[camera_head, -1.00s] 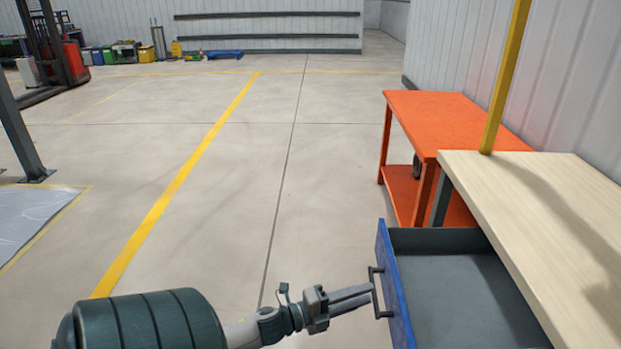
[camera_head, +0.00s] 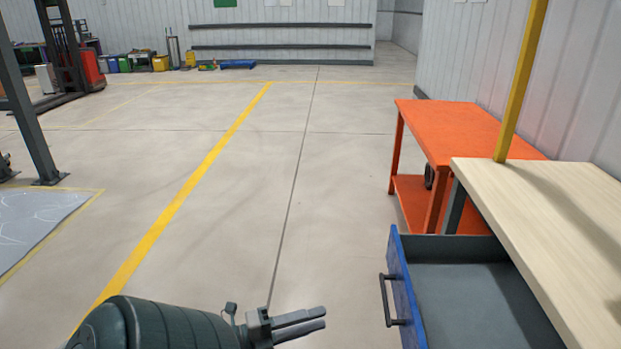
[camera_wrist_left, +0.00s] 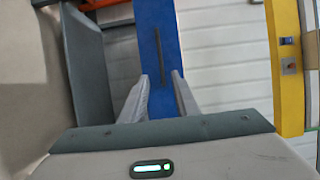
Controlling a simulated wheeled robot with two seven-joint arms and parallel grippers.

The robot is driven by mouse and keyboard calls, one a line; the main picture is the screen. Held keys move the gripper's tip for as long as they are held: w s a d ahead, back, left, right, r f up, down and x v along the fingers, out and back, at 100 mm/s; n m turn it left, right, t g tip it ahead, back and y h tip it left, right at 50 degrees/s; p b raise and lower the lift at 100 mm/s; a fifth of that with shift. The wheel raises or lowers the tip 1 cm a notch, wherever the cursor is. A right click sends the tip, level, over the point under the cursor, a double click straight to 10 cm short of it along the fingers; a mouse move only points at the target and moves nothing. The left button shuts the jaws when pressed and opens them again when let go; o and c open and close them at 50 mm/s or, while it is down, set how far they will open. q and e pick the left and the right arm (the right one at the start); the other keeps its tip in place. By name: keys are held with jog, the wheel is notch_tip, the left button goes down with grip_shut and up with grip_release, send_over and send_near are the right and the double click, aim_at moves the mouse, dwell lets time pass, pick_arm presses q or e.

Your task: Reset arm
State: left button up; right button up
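My left gripper (camera_head: 323,317) is at the bottom centre of the head view, with its fingers pointing right. It is empty and clear of the blue drawer front (camera_head: 404,290), to the left of its dark handle (camera_head: 388,300). In the left wrist view, the two fingers (camera_wrist_left: 162,80) stand apart, and the blue drawer front (camera_wrist_left: 150,22) with its dark handle (camera_wrist_left: 159,58) shows beyond and between them. The drawer is pulled out, and its grey inside (camera_head: 470,295) looks empty. My right gripper is in no view.
A wooden-topped workbench (camera_head: 550,210) stands above the drawer, with a yellow post (camera_head: 520,80) at its far end. An orange table (camera_head: 460,130) is behind it. Open concrete floor (camera_head: 230,220) lies to the left. A forklift (camera_head: 70,60) stands far left.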

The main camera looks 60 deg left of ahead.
pick_arm(q)
jog(key=shift+s, duration=0.15)
dwell(0.6)
jog(key=d+f+n+g+y, duration=0.25)
jog(key=f+n, duration=0.35)
jog(key=f, duration=0.8)
jog(key=d+f+n+g+y, duration=0.25)
jog(key=f+n, duration=0.45)
jog(key=f, duration=0.6)
jog(key=s+d+f+n+g, duration=0.3)
jog(key=s+d+f, duration=0.1)
jog(key=d+f, duration=0.6)
jog(key=s+d+f+n+g+h, duration=0.1)
jog(key=s+d+f+g, duration=0.3)
jog(key=d+f, duration=0.6)
jog(key=shift+d+n+h, duration=0.3)
jog(key=shift+d+n, duration=0.5)
jog(key=shift+n, duration=0.1)
jog(key=shift+r, duration=0.1)
